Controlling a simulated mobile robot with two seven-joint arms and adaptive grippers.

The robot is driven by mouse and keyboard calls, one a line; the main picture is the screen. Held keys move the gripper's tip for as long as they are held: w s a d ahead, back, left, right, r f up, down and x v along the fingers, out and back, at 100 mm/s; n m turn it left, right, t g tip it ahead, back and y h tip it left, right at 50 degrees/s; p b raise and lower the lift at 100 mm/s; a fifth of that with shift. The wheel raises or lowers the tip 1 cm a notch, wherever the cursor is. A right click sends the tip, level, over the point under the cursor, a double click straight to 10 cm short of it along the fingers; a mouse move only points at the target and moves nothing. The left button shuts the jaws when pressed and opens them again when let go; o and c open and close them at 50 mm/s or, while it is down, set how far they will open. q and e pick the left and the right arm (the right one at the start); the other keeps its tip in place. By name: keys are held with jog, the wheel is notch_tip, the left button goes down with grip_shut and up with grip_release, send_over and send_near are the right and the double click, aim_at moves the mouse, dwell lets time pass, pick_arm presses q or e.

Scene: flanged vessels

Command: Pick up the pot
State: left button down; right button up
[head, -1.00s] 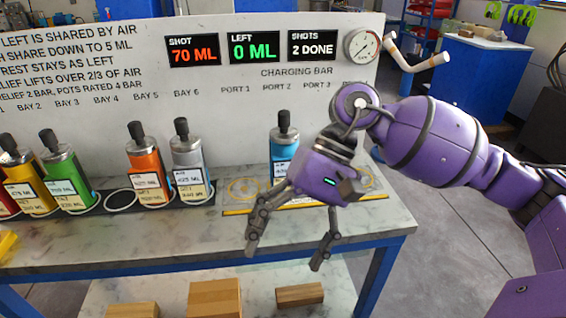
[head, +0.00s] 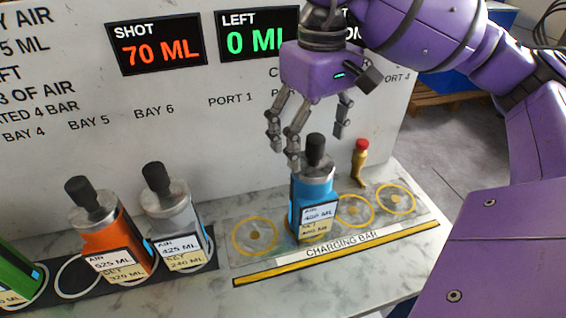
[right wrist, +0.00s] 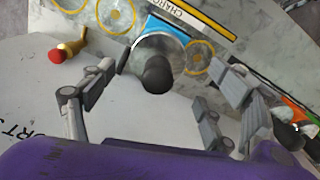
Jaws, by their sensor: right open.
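A blue pot (head: 313,203) with a metal top and a black knob stands upright on the charging bar, between the ring at port 1 and the rings to its right. Its label reads air 420 ml or similar; the print is small. My right gripper (head: 314,146) is open, pointing down just above and around the knob's height, with fingers on either side. In the right wrist view, the black knob (right wrist: 155,75) lies between the spread fingers (right wrist: 165,82), with no visible contact. My left gripper is out of view.
An orange pot (head: 106,240), a grey pot (head: 172,218) and a green pot (head: 17,270) stand in the bays at left. A brass valve with a red cap (head: 360,165) stands behind right of the blue pot. Yellow rings (head: 255,236) beside it are empty. The panel rises behind.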

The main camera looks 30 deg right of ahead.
aim_at(314, 170)
jog(key=f, duration=0.1)
jog(key=s+f, duration=0.1)
jog(key=shift+f, duration=0.3)
jog(key=f, duration=0.2)
jog(key=f+p, duration=0.1)
jog(key=shift+w+d+f, duration=0.2)
jog(key=shift+d+f, duration=0.05)
jog(key=shift+f, duration=0.65)
jog(key=c, duration=0.7)
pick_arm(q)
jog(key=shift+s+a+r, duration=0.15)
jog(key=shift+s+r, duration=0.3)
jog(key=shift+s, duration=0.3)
pick_arm(e)
grip_shut()
